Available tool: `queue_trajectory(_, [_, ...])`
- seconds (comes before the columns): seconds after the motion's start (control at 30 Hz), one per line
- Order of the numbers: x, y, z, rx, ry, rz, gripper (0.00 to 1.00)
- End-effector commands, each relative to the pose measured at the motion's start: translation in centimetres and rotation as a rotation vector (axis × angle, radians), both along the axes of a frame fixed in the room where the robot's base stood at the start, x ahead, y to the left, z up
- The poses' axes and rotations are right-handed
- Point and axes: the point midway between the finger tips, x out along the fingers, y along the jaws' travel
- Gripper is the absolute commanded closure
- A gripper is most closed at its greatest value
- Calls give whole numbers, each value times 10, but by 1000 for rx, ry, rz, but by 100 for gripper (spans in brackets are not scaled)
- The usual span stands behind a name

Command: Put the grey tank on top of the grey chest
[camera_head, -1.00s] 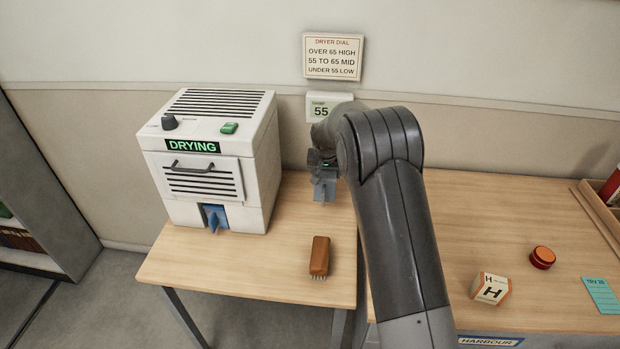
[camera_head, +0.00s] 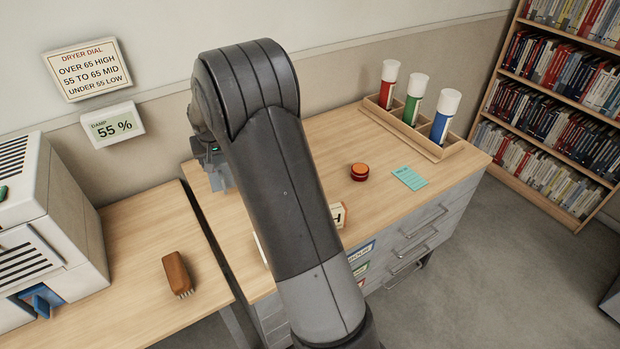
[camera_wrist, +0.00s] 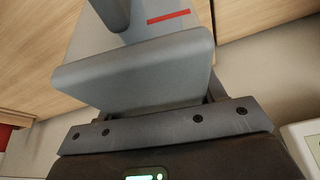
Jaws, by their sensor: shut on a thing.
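My gripper (camera_head: 217,160) is shut on the grey tank (camera_head: 221,180), whose lower part shows below it in the head view. In the wrist view the tank (camera_wrist: 185,25) is a grey body with a red stripe, partly covered by the gripper. The grey chest (camera_head: 432,220) has a wooden top, grey drawers and metal handles. The tank shows over the left back part of the chest's top in the head view. I cannot tell whether it touches the top. My arm hides the middle of the chest.
A lettered block (camera_head: 338,214), partly behind my arm, a red-orange round tin (camera_head: 359,172) and a teal card (camera_head: 409,179) lie on the chest. A wooden rack (camera_head: 452,149) holds coloured tubes. On the left table (camera_head: 120,235) are a brown brush (camera_head: 177,273) and a white dryer (camera_head: 75,215).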

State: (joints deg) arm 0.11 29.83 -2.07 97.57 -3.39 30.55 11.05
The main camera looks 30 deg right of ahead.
Motion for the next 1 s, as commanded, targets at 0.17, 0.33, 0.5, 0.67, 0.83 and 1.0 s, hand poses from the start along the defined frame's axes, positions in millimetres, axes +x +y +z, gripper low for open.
queue_trajectory(0.17, [-42,-80,15,0,-2,-89,63])
queue_trajectory(0.33, [-84,-135,23,-3,-2,-157,63])
queue_trajectory(0.5, [-114,-167,28,-7,-2,-199,63])
queue_trajectory(0.67, [-126,-176,28,-9,-1,-214,63])
queue_trajectory(0.83, [-110,-158,13,-9,0,-210,63])
queue_trajectory(1.0, [-84,-128,-12,-9,1,-211,63])
